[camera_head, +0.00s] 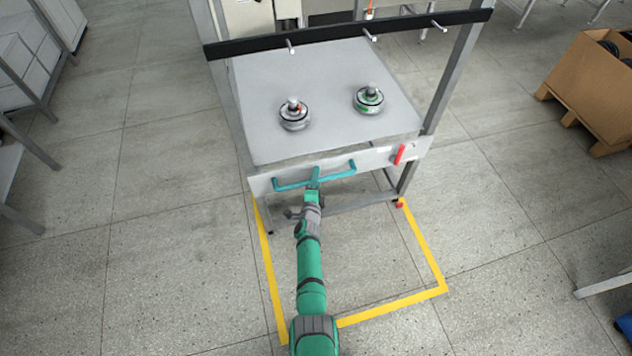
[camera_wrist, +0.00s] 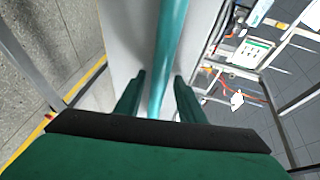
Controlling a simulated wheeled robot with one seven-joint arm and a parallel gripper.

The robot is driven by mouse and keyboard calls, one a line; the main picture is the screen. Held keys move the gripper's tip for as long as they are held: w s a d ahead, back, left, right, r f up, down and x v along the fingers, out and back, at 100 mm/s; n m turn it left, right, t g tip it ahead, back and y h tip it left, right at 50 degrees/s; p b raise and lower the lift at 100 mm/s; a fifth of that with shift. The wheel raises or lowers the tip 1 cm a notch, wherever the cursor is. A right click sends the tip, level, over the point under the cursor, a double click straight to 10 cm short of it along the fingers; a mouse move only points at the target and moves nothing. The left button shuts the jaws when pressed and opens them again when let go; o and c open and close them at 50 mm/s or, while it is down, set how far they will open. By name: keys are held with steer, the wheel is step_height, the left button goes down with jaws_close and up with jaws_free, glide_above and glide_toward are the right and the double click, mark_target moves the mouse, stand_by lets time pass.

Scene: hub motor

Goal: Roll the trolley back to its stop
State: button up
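The trolley (camera_head: 262,135) is a grey table on a metal frame with a teal handle (camera_head: 338,175) across its near front. My gripper (camera_head: 315,178) is at the middle of the handle, and the arm reaches it from below in the head view. In the wrist view the teal handle (camera_wrist: 170,40) runs down between the two fingers of my gripper (camera_wrist: 160,80). A gap shows on each side of the bar, so the fingers look open around it. A yellow floor outline (camera_head: 423,246) extends from the trolley's near legs towards me. The stop cannot be made out.
Two hub motors (camera_head: 294,114) (camera_head: 369,99) sit on the trolley top. A red lever (camera_head: 399,154) is on its front right. A cardboard box (camera_head: 590,85) on a pallet stands at right. Shelving (camera_head: 25,70) stands at left. The floor inside the outline looks clear beside my arm.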

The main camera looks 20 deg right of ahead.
steer(key=shift+s+a, duration=0.3)
steer(key=shift+s, duration=0.25)
steer(key=v, duration=0.9)
steer(key=shift+s+r, duration=0.2)
steer(key=shift+r, duration=0.05)
steer(key=shift+w+d, duration=0.1)
steer(key=shift+w, duration=0.05)
